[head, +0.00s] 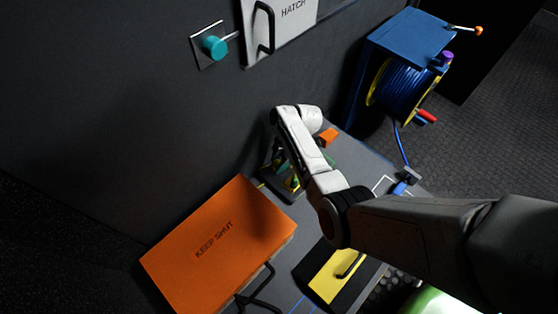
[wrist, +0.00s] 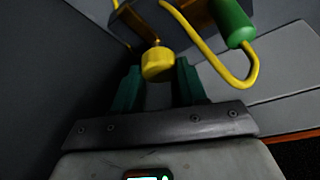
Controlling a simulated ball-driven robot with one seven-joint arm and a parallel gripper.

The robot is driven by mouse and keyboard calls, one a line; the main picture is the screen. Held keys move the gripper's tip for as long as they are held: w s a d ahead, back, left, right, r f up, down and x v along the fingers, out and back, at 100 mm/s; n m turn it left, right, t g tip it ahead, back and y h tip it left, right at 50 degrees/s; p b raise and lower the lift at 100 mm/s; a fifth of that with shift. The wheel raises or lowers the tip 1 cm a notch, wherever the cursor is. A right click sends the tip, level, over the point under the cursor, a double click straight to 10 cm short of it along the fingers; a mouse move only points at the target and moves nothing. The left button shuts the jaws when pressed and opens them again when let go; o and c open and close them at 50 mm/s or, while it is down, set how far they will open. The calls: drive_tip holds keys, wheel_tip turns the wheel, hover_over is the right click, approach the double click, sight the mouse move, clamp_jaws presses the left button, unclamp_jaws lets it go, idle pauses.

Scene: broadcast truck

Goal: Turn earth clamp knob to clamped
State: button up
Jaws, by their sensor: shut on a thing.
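The earth clamp knob is a short yellow cylinder (wrist: 158,65) on a brass stem, under a dark block (wrist: 165,22) in the wrist view. My gripper (wrist: 159,78) has its two dark green fingers on either side of the knob and is shut on it. A yellow cable (wrist: 205,52) loops from the block to a green handle (wrist: 232,22) on the right. In the head view my white wrist hides most of the clamp and its dark base (head: 278,190); the knob's marking cannot be read.
An orange box marked KEEP SHUT (head: 205,245) stands left of the clamp. A yellow panel with a black handle (head: 333,276) lies in front. A blue cable reel (head: 405,82) is at the back right, and a teal knob (head: 214,46) is on the wall.

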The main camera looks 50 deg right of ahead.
drive_tip(key=shift+m+p, duration=0.3)
drive_tip(key=shift+p, duration=0.05)
drive_tip(key=m+p, duration=0.1)
drive_tip(key=m+t+p, duration=0.1)
drive_tip(key=shift+s+a+r+m+h, duration=0.1)
drive_tip(key=shift+r+m+h, duration=0.05)
drive_tip(key=shift+m+h, duration=0.2)
drive_tip(key=m+h+p, duration=0.1)
drive_tip(key=m, duration=0.1)
drive_tip(key=m+t+p, duration=0.1)
drive_tip(key=m+p, duration=0.1)
drive_tip(key=m, duration=0.1)
drive_tip(key=shift+s+a+m+h, duration=0.1)
drive_tip(key=shift+a+m+h, duration=0.05)
drive_tip(key=shift+m+h, duration=0.15)
drive_tip(key=m+h+p, duration=0.1)
drive_tip(key=m+h, duration=0.1)
drive_tip(key=m, duration=0.2)
drive_tip(key=shift+a+p, duration=0.1)
drive_tip(key=shift+p, duration=0.2)
drive_tip(key=shift+m+h, duration=0.65)
drive_tip(key=shift+m, duration=1.3)
drive_tip(key=shift+f, duration=0.2)
drive_tip(key=o, duration=1.1)
drive_tip(key=shift+c, duration=0.2)
